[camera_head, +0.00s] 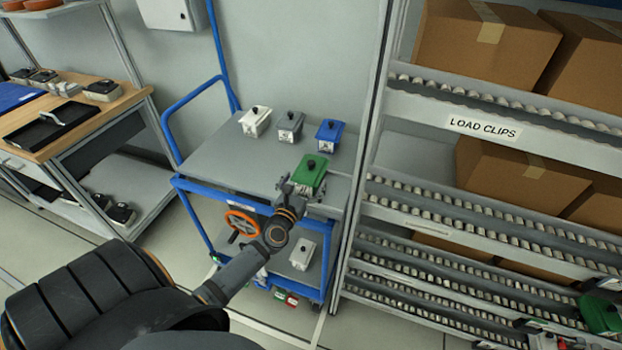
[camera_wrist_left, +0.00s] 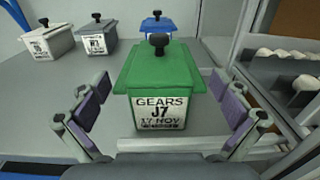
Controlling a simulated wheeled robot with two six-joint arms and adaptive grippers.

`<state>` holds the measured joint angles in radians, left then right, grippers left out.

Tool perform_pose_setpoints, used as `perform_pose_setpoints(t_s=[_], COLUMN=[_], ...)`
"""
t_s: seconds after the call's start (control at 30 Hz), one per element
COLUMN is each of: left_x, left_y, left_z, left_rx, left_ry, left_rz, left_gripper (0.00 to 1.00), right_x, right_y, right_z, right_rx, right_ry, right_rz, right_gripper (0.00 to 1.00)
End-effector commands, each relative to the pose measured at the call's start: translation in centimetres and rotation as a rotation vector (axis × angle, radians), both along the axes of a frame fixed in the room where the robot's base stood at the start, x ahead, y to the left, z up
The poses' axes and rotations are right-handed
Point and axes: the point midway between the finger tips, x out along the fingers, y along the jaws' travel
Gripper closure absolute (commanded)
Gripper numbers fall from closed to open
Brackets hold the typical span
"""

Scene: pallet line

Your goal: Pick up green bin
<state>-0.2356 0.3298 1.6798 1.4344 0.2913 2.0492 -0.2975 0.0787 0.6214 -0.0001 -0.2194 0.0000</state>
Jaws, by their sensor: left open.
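The green bin (camera_head: 311,172) stands upright on the grey top deck of a blue-framed cart, near its front right corner. In the left wrist view the green bin (camera_wrist_left: 158,80) is close and centred, with a black knob on its lid and a white label reading "GEARS J7 17 NOV". My left gripper (camera_head: 298,188) is at the near side of the bin. In the wrist view the left gripper (camera_wrist_left: 163,112) is open, one finger to each side of the bin's front, with gaps visible. My right gripper is not in view.
White (camera_head: 255,121), grey (camera_head: 290,125) and blue (camera_head: 329,134) bins stand behind the green one on the cart (camera_head: 228,150). A roller rack (camera_head: 440,215) with cardboard boxes rises close on the right. A wooden workbench (camera_head: 85,125) is at left.

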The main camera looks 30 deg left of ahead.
Motion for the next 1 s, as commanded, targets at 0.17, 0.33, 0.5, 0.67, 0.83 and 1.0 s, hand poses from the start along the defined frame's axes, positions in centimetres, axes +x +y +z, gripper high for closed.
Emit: perform_pose_setpoints(t_s=[0.17,0.33,0.5,0.67,0.83,1.0], left_x=[2.9,3.5,3.5,3.5,3.4,3.4], left_y=[0.8,0.9,0.9,0.9,0.9,0.9], left_z=[0.1,0.1,0.1,0.1,0.1,0.0], left_rx=[0.0,0.001,0.001,0.001,0.001,0.001], left_ry=[-0.002,0.0,0.0,0.0,0.0,0.0], left_rz=[0.001,-0.001,-0.001,-0.001,-0.001,-0.001], left_gripper=[0.0,0.0,0.07,0.29,0.52,0.75], right_x=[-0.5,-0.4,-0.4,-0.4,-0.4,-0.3], right_y=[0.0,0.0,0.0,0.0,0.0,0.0], right_z=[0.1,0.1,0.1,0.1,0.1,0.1], right_rx=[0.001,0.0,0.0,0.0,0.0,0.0], right_ry=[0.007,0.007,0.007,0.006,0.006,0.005], right_rz=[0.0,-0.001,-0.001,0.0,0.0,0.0], right_gripper=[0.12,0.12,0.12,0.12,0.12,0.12])
